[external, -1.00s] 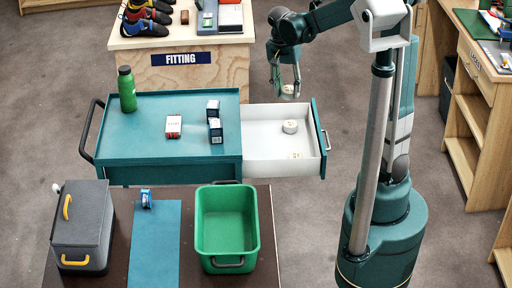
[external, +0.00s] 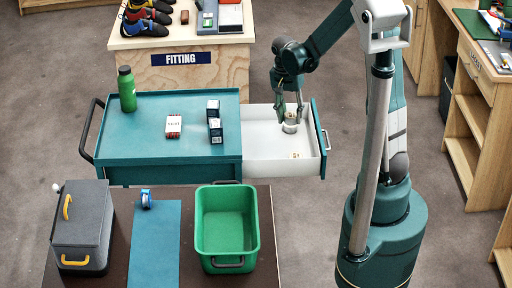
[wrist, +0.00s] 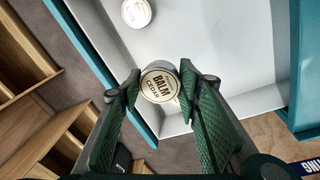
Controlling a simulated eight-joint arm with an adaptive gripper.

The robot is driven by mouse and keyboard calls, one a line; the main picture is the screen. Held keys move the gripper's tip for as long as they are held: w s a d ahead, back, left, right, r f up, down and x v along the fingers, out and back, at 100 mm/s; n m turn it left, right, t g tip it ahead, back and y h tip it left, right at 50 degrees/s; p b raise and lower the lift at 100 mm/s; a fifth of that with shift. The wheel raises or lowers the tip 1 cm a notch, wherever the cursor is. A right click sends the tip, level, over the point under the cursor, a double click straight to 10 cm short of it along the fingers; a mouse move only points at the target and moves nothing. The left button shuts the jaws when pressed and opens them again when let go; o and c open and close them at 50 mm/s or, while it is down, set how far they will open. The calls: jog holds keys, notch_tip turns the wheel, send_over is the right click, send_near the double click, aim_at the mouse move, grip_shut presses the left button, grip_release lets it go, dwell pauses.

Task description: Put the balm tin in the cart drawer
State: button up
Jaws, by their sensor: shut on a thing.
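My gripper (external: 290,112) is down inside the open white cart drawer (external: 262,160). It is shut on a round pale balm tin (wrist: 160,84), whose top reads "BALM CEDAR" in the wrist view. In the external view the fingers partly hide the held tin. A further tin lies flat and apart near the drawer's front side (external: 295,156); a loose tin also shows at the top of the wrist view (wrist: 136,13).
The teal cart top (external: 145,135) beside the drawer holds a green bottle (external: 126,90), a red-and-white box (external: 173,127) and small dark boxes (external: 215,130). A green bin (external: 227,225) stands in front. The left part of the drawer is clear.

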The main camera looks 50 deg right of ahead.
jog(key=shift+f, duration=0.55)
jog(key=b, duration=0.2)
send_over(289, 146)
jog(key=shift+w+a+f, duration=0.1)
jog(key=shift+a+f, duration=0.05)
jog(key=shift+f, duration=3)
jog(key=shift+f+b, duration=0.45)
jog(key=shift+f, duration=1.45)
jog(key=shift+f, duration=0.1)
jog(key=o, duration=0.9)
jog(key=shift+r, duration=0.2)
